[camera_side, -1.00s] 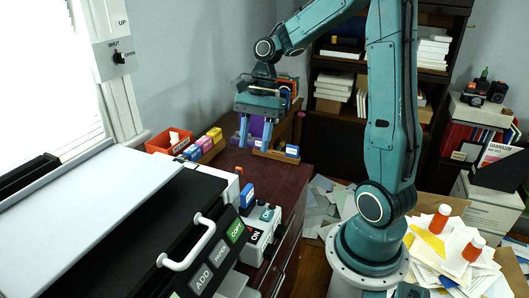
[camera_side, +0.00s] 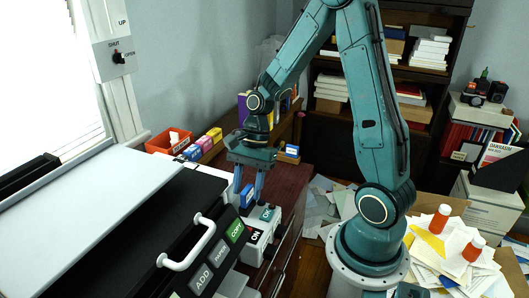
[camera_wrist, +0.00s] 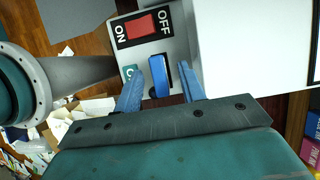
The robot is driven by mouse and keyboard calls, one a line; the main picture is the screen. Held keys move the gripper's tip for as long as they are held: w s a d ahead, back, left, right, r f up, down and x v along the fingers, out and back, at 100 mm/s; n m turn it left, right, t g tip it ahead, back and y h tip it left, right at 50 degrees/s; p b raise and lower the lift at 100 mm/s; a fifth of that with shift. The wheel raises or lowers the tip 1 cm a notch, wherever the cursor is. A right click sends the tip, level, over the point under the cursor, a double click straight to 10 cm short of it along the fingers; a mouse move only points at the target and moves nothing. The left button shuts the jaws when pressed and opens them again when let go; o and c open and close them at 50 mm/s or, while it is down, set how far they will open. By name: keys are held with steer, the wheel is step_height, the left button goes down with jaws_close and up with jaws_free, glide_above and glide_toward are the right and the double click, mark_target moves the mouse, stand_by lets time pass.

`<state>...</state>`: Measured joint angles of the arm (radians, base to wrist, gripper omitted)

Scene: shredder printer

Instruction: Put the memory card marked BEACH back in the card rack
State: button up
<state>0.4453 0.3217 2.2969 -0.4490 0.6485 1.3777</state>
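A blue card (camera_side: 247,196) stands upright at the control box, beside its switch; in the wrist view the blue card (camera_wrist: 159,79) shows between my fingers. No BEACH marking is readable on it. My gripper (camera_side: 248,188) is open and points down over the card. In the wrist view the fingers of my gripper (camera_wrist: 158,70) stand on either side of the card with a gap on each side. The wooden card rack (camera_side: 284,157) is farther back on the desk, partly behind my arm, with a blue-and-white card (camera_side: 292,150) in it.
The control box (camera_side: 258,238) has a red ON/OFF switch (camera_wrist: 138,27). The black machine with a white handle (camera_side: 188,246) is at the left. Small coloured boxes (camera_side: 203,144) and an orange bin (camera_side: 169,142) stand behind. The brown desk top (camera_side: 285,181) is clear between box and rack.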

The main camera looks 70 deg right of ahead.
mark_target(243, 193)
steer(key=shift+x, duration=0.75)
jaws_close()
steer(key=c, duration=0.6)
jaws_free()
jaws_close()
steer(key=shift+r, duration=0.7)
steer(key=shift+r, duration=1.85)
